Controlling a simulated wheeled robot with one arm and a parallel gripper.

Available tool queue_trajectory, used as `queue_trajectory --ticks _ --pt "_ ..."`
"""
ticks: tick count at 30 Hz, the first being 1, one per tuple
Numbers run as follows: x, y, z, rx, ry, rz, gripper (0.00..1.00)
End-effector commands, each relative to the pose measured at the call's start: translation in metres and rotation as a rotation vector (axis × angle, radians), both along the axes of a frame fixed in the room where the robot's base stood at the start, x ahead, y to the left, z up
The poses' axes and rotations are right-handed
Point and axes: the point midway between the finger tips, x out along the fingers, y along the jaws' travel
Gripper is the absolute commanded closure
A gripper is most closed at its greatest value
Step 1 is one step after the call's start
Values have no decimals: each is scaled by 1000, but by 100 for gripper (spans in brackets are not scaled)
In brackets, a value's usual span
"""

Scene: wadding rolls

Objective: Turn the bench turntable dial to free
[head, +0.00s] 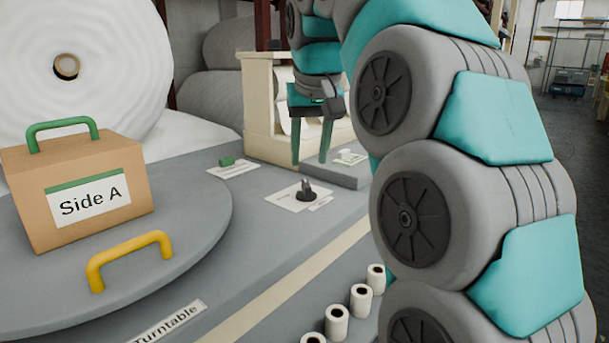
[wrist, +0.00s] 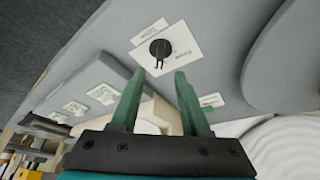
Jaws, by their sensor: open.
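The dial (head: 307,191) is a small black knob on a white label plate (head: 285,196), on the grey bench right of the turntable. In the wrist view the dial (wrist: 160,48) lies beyond my fingertips, near the middle top. The label's words are too small to read surely. My gripper (head: 311,158) has two green fingers pointing down, apart and empty, behind the dial in the head view. In the wrist view my gripper (wrist: 157,72) is open, with nothing between its fingers. The grey turntable (head: 205,235) carries a yellow handle (head: 130,250) and a box marked Side A (head: 115,165).
A large white wadding roll (head: 110,40) stands behind the turntable. A cream open cabinet (head: 262,100) stands behind my gripper. A green block (head: 226,162) on a label and a grey raised plate (head: 340,170) flank the dial. Several small white rolls (head: 361,297) line the bench front.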

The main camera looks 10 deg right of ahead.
Motion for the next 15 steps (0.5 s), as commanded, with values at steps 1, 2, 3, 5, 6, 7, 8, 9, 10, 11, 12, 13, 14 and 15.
queue_trajectory --ticks 1,2,3,5,6,7,8,9,10,11,12,13,14,15 --pt "1 0 -5 0 3 1 54" --pt "2 0 -8 0 4 1 54" --pt "3 0 -12 0 4 1 54" --pt "6 -1 -20 0 4 1 54" --pt "8 -1 -25 0 4 0 54" --pt "10 -1 -28 0 4 0 54" --pt "11 -1 -31 0 4 0 54" --pt "13 -1 -35 0 3 0 54" --pt "14 -1 -39 0 2 0 54" --pt "15 -1 -42 0 2 1 54" --pt "17 -1 -46 0 3 1 54" --pt "18 -1 -49 0 4 1 54" --pt "19 -1 -51 0 4 0 54" --pt "21 -2 -54 0 3 0 54"
